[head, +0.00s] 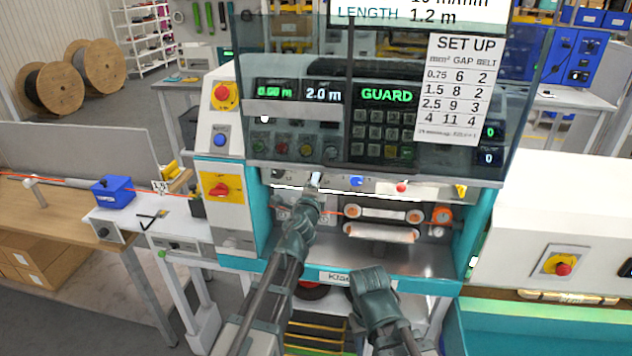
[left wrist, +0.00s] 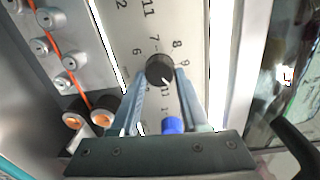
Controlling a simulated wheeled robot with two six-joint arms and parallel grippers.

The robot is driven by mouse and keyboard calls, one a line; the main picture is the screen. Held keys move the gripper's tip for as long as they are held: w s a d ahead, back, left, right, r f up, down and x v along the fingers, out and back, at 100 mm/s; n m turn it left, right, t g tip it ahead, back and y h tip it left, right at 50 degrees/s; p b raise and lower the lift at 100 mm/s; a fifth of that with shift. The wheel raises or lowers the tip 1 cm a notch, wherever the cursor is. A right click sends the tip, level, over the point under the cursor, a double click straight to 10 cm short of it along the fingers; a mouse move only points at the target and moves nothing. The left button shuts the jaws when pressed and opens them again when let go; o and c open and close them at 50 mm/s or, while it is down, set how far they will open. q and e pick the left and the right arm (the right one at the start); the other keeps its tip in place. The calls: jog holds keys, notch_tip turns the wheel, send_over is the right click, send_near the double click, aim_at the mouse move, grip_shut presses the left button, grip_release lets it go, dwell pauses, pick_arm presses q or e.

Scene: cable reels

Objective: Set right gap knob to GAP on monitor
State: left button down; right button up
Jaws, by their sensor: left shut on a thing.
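In the left wrist view, a round black knob (left wrist: 160,68) with a short white pointer mark sits on a pale panel (left wrist: 196,28). Numbers 6, 7, 8, 9 and 11 ring it. The pointer is toward the lower right of the picture, near the 11. The two fingers of my left gripper (left wrist: 162,76) are shut on the knob's sides. The monitor (head: 380,12) is cut off, showing LENGTH 1.2 m.
A set-up card (head: 465,88) lists mm², GAP and BELT values. A blue knob (head: 357,181), red knob (head: 401,187) and yellow part (head: 461,190) sit right of my left gripper. The tinted guard (head: 300,90) overhangs above; rollers (head: 380,232) are below.

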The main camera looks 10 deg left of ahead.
pick_arm(q)
jog(key=shift+a+n+h, duration=0.15)
jog(key=shift+n, duration=4.75)
jog(key=shift+a+n+h, duration=0.1)
jog(key=shift+n+h, duration=0.05)
jog(key=shift+n, duration=4.75)
jog(key=shift+c, duration=2)
grip_release()
jog(key=shift+s+r, duration=0.1)
jog(key=shift+s, duration=0.05)
